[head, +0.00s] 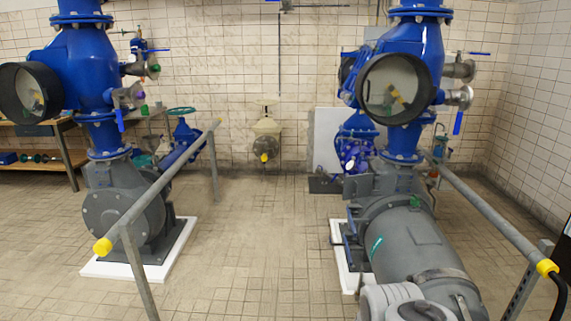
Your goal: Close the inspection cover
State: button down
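Two round black-rimmed housings sit on the blue pipes, one at the right (394,88) and one at the left (30,92). Each has a pale, glassy-looking round face with something yellow showing in it. I cannot tell which part is the inspection cover, or whether one stands open. My gripper is not in view.
Two pump sets stand on white plinths, with a grey motor (415,255) at front right. Grey handrails with yellow ends flank a clear tiled aisle (255,235). A wooden bench (50,135) stands at left. A pale valve (266,140) is at the back wall.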

aim_at(360, 188)
jog(key=u, duration=0.6)
jog(key=i, duration=2.2)
jog(key=z, duration=0.5)
jog(key=i, duration=1.75)
jog(key=z, duration=0.85)
